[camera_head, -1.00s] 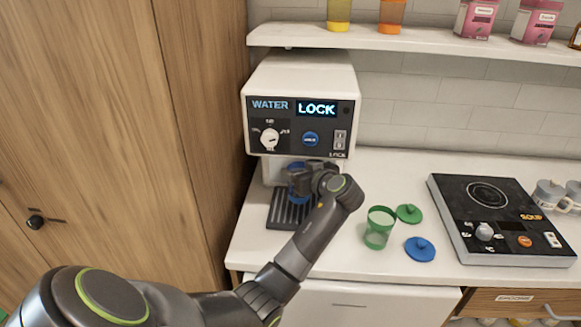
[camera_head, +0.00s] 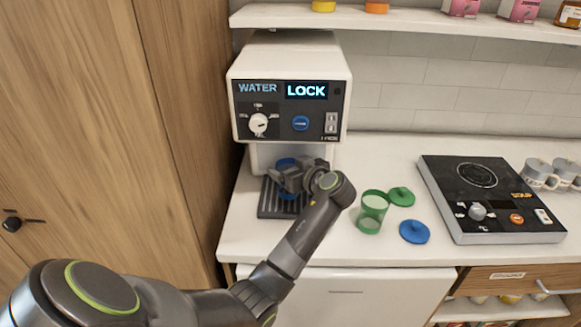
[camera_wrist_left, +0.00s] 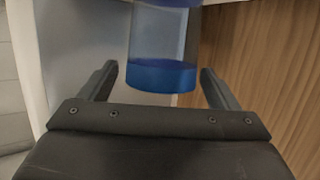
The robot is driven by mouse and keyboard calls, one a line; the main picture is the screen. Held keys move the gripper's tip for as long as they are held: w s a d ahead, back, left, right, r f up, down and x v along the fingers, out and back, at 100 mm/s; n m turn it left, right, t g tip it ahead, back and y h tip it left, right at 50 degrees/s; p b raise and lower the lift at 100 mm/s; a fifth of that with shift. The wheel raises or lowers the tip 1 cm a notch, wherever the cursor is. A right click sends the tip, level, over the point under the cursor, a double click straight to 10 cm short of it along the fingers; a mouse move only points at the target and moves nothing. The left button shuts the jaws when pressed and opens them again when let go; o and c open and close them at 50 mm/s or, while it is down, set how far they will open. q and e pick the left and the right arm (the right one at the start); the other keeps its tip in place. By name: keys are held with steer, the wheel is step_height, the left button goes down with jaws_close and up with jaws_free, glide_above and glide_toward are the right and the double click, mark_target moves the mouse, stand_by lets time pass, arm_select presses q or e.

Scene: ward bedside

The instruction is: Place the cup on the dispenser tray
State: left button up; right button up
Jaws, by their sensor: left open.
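The blue cup (camera_head: 286,163), clear with a blue base, stands under the dispenser's spout area, at the dark slatted dispenser tray (camera_head: 268,205). My left gripper (camera_head: 286,179) is at the cup and hides much of it. In the left wrist view the cup (camera_wrist_left: 162,76) shows upright between the two spread fingers of the gripper (camera_wrist_left: 158,72), with gaps on both sides. The gripper is open and not clamped on it. The exact contact of cup and tray is hidden. My right gripper is not in view.
The white dispenser (camera_head: 290,75) shows WATER and LOCK. A green cup (camera_head: 371,213), a green lid (camera_head: 401,196) and a blue lid (camera_head: 414,231) lie to the right. Beyond them stand a black soup cooker (camera_head: 490,200) and grey-lidded mugs (camera_head: 540,173). A shelf (camera_head: 420,20) runs above.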

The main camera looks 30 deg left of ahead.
arm_select(q)
steer(key=b+v, duration=0.2)
steer(key=v, duration=1)
steer(key=shift+b, duration=0.4)
steer(key=shift+r, duration=0.1)
